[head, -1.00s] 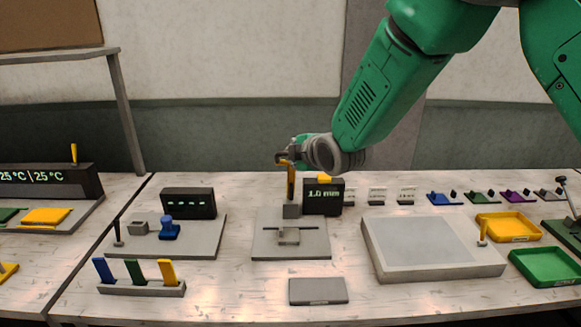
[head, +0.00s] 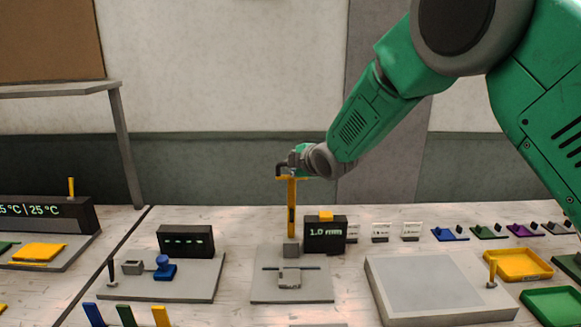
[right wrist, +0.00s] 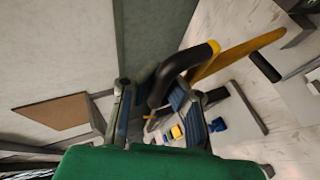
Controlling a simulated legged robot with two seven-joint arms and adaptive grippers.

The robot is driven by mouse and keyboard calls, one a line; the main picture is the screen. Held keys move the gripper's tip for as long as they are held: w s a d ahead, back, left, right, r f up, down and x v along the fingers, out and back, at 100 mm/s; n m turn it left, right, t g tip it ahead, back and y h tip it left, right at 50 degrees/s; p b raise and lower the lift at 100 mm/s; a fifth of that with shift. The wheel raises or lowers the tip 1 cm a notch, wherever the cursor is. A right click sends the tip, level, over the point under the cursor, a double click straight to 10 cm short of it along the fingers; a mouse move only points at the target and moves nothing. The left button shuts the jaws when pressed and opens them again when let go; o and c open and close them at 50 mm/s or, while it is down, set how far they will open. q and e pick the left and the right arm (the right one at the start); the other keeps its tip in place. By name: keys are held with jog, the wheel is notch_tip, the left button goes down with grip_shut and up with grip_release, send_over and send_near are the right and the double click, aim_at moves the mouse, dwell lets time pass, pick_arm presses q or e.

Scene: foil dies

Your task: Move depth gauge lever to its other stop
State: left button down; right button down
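The depth gauge has a grey base plate (head: 265,291), a dark display (head: 325,236) reading 1.0 mm and an upright yellow post (head: 291,208). A small grey part lies on the plate. My right gripper (head: 284,168) is at the top of the post in the head view. In the right wrist view a curved black lever (right wrist: 180,68) with a yellow ring runs from the yellow post (right wrist: 240,52). Its end lies between the fingers of my right gripper (right wrist: 157,105), which stand apart; contact is unclear. My left gripper is not in view.
Left of the gauge is a grey plate (head: 205,284) with a blue knob and a dark display. To the right are a large grey pad (head: 430,287), a yellow tray (head: 518,264) and a green tray (head: 552,306). Small labelled cards stand behind the pad.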

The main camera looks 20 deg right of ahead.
jog(key=shift+d+r, duration=0.15)
jog(key=shift+r, duration=0.05)
jog(key=c, duration=1.6)
grip_release()
jog(key=shift+o, duration=0.2)
jog(key=shift+s, duration=0.15)
jog(key=shift+f, duration=0.1)
jog(key=v, duration=1.2)
